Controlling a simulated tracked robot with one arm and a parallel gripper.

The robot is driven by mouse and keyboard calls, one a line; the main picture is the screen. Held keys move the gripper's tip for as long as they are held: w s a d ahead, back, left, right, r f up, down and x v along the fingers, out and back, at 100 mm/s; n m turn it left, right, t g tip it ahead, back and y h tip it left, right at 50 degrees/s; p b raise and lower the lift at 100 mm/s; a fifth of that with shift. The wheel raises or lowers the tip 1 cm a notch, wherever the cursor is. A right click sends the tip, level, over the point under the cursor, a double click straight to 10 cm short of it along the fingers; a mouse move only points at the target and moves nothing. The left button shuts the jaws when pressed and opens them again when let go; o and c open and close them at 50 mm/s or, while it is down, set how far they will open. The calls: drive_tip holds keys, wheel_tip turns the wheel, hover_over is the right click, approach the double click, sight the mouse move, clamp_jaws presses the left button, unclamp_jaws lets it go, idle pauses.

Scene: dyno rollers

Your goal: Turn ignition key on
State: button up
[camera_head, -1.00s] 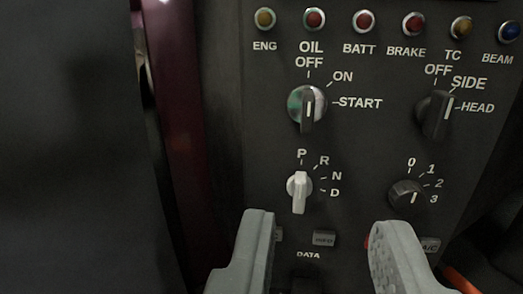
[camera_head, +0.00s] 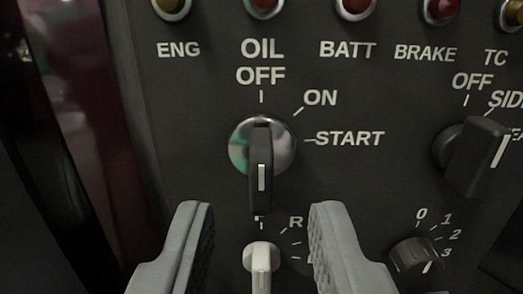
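The ignition key (camera_head: 261,170) is a black grip in a round silver switch (camera_head: 240,150) on the dark panel, with OFF, ON and START marked around it. The grip stands vertical, in line with the OFF mark above it. My gripper (camera_head: 258,218) is open and empty. Its two grey fingers stand apart, one to each side of the key's lower end in the picture. The fingertips appear nearer to me than the key, and I see no contact.
The white P-R-N-D selector (camera_head: 262,262) lies just below the key, between my fingers in the picture. A black light knob (camera_head: 472,155) is at right, and a smaller numbered knob (camera_head: 415,258) is lower right. Indicator lamps (camera_head: 355,5) line the top. A dark red post (camera_head: 90,120) runs along the left.

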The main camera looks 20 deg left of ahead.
sight(262, 197)
drive_tip(key=shift+b+x, duration=0.3)
drive_tip(key=shift+x, duration=1.4)
drive_tip(key=shift+c, duration=0.3)
clamp_jaws()
